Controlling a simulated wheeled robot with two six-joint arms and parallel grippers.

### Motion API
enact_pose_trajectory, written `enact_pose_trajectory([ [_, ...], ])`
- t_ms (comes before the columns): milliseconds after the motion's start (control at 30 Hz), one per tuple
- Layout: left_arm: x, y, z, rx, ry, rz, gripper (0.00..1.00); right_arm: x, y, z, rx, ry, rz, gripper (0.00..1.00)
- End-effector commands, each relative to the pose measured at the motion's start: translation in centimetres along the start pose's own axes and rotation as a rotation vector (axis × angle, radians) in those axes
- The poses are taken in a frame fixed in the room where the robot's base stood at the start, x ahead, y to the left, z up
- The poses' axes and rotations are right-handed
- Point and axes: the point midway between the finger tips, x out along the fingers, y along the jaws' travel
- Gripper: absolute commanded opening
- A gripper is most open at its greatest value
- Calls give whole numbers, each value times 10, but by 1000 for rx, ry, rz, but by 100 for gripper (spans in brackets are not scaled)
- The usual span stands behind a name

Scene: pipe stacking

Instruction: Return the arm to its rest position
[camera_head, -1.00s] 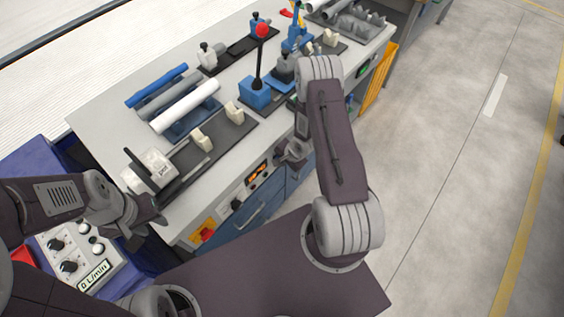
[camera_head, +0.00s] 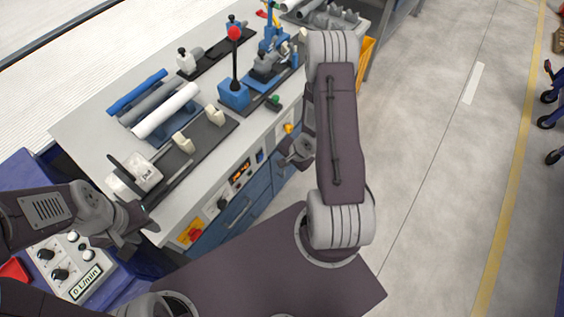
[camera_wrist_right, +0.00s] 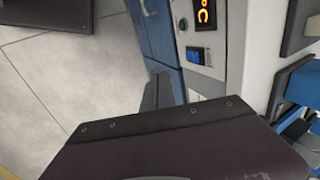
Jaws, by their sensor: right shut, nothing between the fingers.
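My right arm (camera_head: 337,130) is bent upright at the centre right of the head view. Its gripper (camera_head: 296,152) hangs in front of the bench's front panel, shut and empty. In the right wrist view its dark fingers (camera_wrist_right: 160,92) show beside the blue cabinet, partly hidden by the dark wrist housing. My left gripper (camera_head: 130,222) is at the lower left of the head view, by the bench's near left corner. It appears to hold nothing; its jaw gap is not clear.
The grey workbench (camera_head: 90,140) carries blue, grey and white pipes (camera_head: 165,110) on a rack, a red-knobbed lever (camera_head: 234,60) and cream blocks. A control panel (camera_head: 70,265) is at lower left. The floor (camera_head: 430,150) at right is open; a blue wheeled cart (camera_head: 552,122) stands at its edge.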

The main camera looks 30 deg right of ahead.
Motion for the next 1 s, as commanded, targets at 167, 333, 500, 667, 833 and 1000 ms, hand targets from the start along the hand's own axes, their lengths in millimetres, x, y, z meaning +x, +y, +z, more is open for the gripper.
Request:
enact_pose_trajectory([
  [167,0,0,0,0,0,0,36,0,0,0,0,0,0,0],
  [333,0,0,0,0,0,0,36,0,0,0,0,0,0,0],
  [500,0,0,0,0,0,0,36,1,-6,3,-20,-3,-4,0],
  [667,0,0,0,0,0,0,36,-34,-87,4,-183,69,-127,0],
  [833,0,0,0,0,0,0,36,-110,-155,26,-389,202,-163,0],
  [1000,0,0,0,0,0,0,36,-166,-133,64,-681,211,-6,0],
])
